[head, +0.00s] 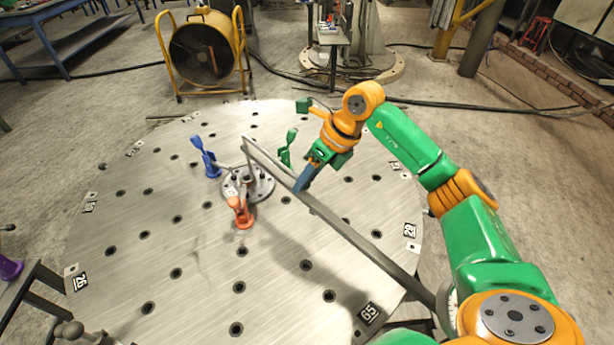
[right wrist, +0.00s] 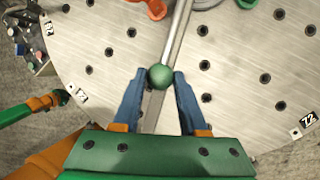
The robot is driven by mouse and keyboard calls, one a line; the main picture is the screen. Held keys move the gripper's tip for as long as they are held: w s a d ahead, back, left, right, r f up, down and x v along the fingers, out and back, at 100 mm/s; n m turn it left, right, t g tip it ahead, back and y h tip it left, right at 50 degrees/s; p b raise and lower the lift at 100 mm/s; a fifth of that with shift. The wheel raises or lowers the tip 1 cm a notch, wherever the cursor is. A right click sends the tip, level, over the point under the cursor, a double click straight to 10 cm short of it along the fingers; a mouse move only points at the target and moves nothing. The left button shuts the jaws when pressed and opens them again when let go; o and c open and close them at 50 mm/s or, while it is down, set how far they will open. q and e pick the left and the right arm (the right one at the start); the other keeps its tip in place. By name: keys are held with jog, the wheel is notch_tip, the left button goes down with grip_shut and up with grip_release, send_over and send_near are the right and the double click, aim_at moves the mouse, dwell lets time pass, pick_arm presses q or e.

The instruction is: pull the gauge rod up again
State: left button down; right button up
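The gauge rod's round green knob (right wrist: 161,76) sits between the fingertips of my right gripper (right wrist: 161,79), seen from above in the right wrist view. The fingers appear to touch the knob on both sides. The shaft below the knob is hidden. A grey metal bar (right wrist: 180,28) runs beneath the knob and away from it. In the head view my right gripper (head: 301,186) points down with its blue fingers close over the long grey boom (head: 345,232), and hides the knob. My left gripper does not show in either view.
The round steel table (head: 180,235) has many holes. Blue (head: 205,156), orange (head: 240,212) and green (head: 288,147) upright pieces stand around a round flange (head: 262,186). A yellow-framed fan (head: 203,52) stands behind the table. The table's left part is clear.

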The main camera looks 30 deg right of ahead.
grip_shut()
jog(key=shift+r, duration=0.1)
dwell(1.0)
